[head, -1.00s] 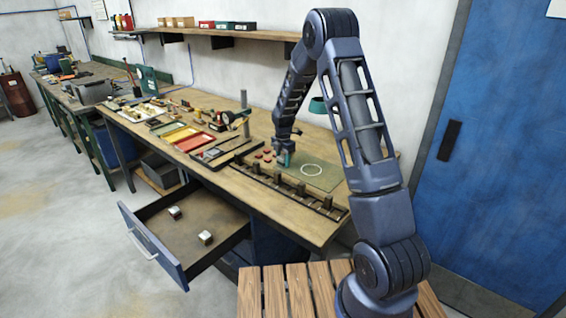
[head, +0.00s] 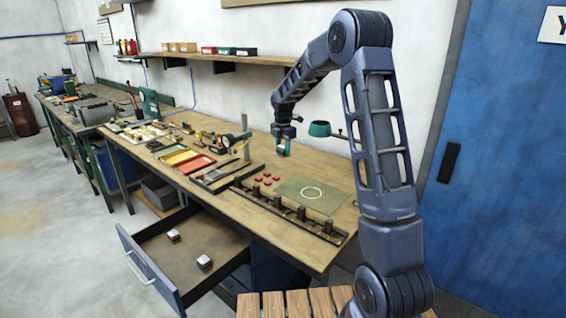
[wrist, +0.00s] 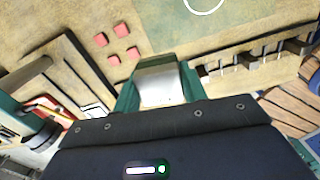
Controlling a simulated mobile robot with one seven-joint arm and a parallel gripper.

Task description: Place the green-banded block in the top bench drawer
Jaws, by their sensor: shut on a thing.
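My gripper (head: 284,149) is raised above the bench, behind the green mat. In the wrist view my gripper (wrist: 160,92) has its green fingers shut on a block (wrist: 160,86) with a pale metallic face and a greenish edge at the top. Most of its sides are hidden by the fingers, so its band is hard to make out. The top bench drawer (head: 197,273) is pulled open at the lower left, below and away from the gripper. Two small pale-topped blocks (head: 204,262) (head: 173,236) lie apart in it, with bare floor around them.
The green mat (head: 325,203) with a white ring lies on the bench, several red pieces (head: 267,178) beside it. A rack with upright posts (head: 301,214) runs along the front edge above the drawer. Colored trays (head: 196,164) and tools lie further left. A teal lamp-like cup (head: 319,129) stands near the gripper.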

